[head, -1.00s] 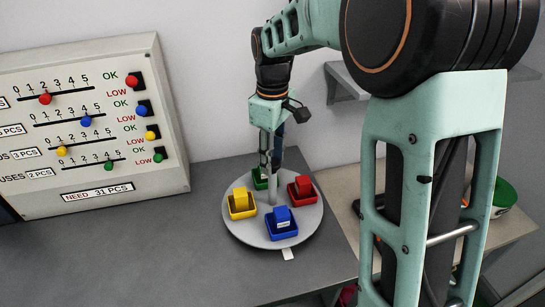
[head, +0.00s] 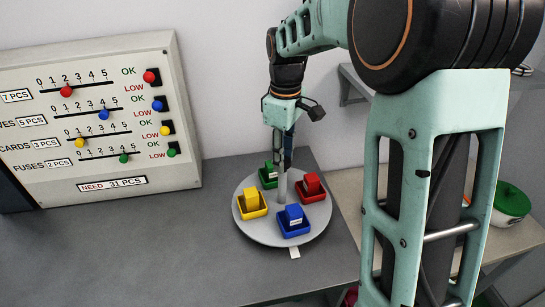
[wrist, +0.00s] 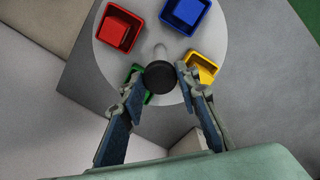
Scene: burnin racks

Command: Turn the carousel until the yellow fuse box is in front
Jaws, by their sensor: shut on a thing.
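The carousel is a round grey disc (head: 262,232) with a central post (head: 283,187) and a dark knob on top (wrist: 160,77). The yellow fuse box (head: 251,204) sits at its left side; it also shows in the wrist view (wrist: 202,68). The blue box (head: 293,220) is at the front, by a small white tag (head: 295,253) on the table. The red box (head: 312,187) is at the right and the green box (head: 268,175) at the back, partly hidden by my gripper in the wrist view. My gripper (head: 284,165) is shut on the knob from above.
A sloped panel (head: 95,120) with sliders and coloured buttons stands at the left. A grey wall shelf (head: 355,85) is behind at the right. A bowl with a green top (head: 510,200) stands on a lighter surface at the right. The grey table (head: 130,250) is clear at front left.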

